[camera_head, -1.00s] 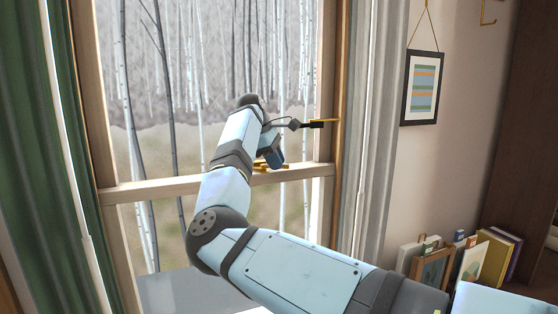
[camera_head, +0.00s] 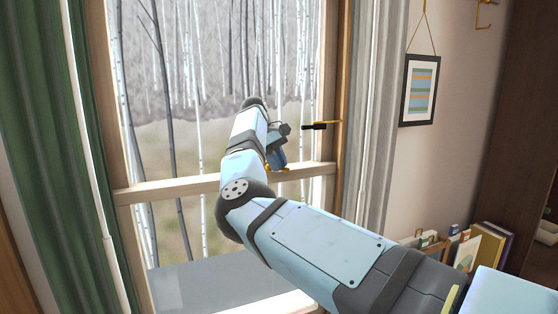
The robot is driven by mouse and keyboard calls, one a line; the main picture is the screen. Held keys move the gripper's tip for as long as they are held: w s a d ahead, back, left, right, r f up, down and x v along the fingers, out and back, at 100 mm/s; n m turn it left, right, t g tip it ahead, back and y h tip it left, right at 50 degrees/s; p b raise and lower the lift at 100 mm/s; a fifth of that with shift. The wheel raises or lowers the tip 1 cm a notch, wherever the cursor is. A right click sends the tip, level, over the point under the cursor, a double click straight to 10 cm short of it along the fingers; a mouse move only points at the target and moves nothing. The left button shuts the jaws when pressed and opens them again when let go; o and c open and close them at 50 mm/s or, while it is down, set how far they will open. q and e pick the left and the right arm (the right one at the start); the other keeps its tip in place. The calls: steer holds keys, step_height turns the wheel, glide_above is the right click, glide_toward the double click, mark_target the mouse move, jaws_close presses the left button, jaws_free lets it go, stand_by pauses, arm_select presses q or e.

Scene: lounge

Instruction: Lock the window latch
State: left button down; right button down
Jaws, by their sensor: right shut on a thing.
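The window latch (camera_head: 287,168) is a small brass piece on the pale wooden middle rail of the window. It is mostly hidden behind my right gripper. My right gripper (camera_head: 277,166) is at the rail, at the end of my arm that reaches in from the lower right. It is shut on the latch, though its fingertips are largely hidden. How far the latch is turned cannot be made out. My left gripper is not in view.
A black-and-brass handle-like piece (camera_head: 318,126) sticks out from the right window frame near my wrist. Green curtain (camera_head: 40,130) hangs left, grey curtain (camera_head: 373,120) right. A framed picture (camera_head: 419,90) hangs on the wall, with books (camera_head: 490,245) below.

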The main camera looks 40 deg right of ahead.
steer(key=shift+a+m, duration=0.15)
steer(key=shift+m, duration=0.45)
steer(key=c, duration=1.1)
jaws_free()
steer(key=shift+c, duration=0.2)
step_height(320, 180, up, 20)
steer(key=p, duration=0.5)
steer(key=shift+p, duration=0.4)
